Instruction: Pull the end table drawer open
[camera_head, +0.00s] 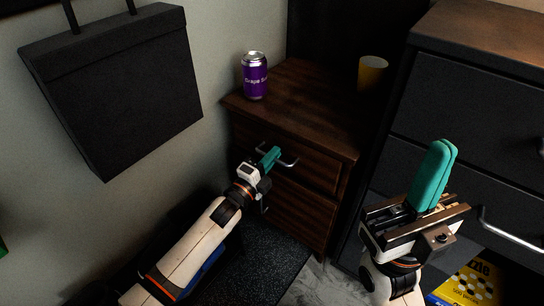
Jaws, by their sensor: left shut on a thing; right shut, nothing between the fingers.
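The end table (312,105) is dark brown wood and stands in the corner with two drawer fronts in view. Its upper drawer (318,172) has a curved metal handle (290,160) and looks shut, flush with the front. My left gripper (272,156) has teal fingers and is shut on this handle. It hides the handle's middle. My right gripper (440,172) is raised in front of the dark dresser at the right. Its teal fingers are together, with nothing between them.
A purple soda can (255,76) and a yellow cup (372,72) stand on the end table. A dark dresser (450,105) with a metal handle (512,234) is close on the right. A yellow puzzle box (470,286) lies low at the right. A black box (115,85) hangs at the left wall.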

